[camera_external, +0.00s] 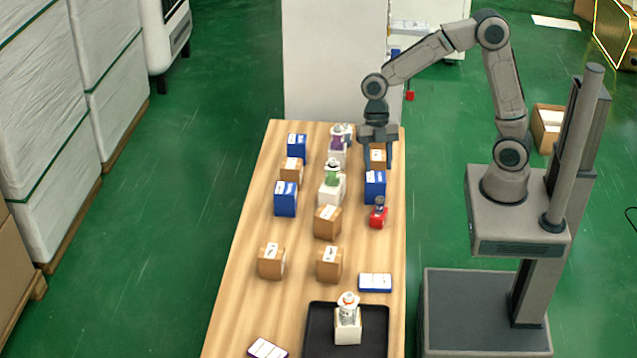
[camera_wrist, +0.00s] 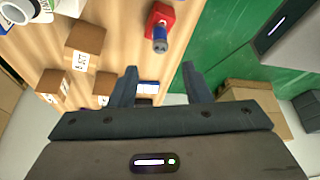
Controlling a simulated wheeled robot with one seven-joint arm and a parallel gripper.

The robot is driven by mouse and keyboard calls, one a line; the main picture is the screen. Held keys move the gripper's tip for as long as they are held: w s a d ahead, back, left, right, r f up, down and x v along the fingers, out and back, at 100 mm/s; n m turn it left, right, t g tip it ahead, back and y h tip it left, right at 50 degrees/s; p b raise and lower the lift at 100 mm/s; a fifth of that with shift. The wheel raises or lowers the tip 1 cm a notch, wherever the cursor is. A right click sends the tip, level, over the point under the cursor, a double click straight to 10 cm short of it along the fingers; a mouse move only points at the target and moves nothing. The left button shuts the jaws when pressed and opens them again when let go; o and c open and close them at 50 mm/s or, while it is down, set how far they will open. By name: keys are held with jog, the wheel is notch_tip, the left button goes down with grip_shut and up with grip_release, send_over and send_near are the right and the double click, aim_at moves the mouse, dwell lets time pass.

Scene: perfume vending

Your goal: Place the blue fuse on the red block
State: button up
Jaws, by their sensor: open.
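The red block (camera_external: 377,218) stands on the wooden table near its right edge. The small dark blue fuse (camera_external: 379,202) appears upright on top of it. In the wrist view the red block (camera_wrist: 158,17) is at the top, with the blue fuse (camera_wrist: 160,39) overlapping its lower part. My gripper (camera_external: 378,158) points down over the far right part of the table, farther back than the block. Its fingers (camera_wrist: 159,70) are apart in the wrist view, with nothing held between them. The fuse lies beyond the fingertips, apart from them.
A blue box (camera_external: 375,184) stands close behind the red block. Brown boxes (camera_external: 327,222), other blue boxes (camera_external: 285,199) and perfume bottles on white stands (camera_external: 331,188) fill the table's middle and left. A black tray (camera_external: 375,335) holding a bottle (camera_external: 348,318) lies at the front.

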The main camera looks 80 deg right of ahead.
jog(key=s+d+r+m+t+h, duration=0.2)
jog(key=s+d+m, duration=0.3)
jog(key=s+m, duration=0.3)
jog(key=s+d+r+m+t+h, duration=0.2)
jog(key=s+d+m, duration=0.4)
jog(key=m, duration=0.7)
jog(key=shift+s+r, duration=0.15)
jog(key=shift+s, duration=1.25)
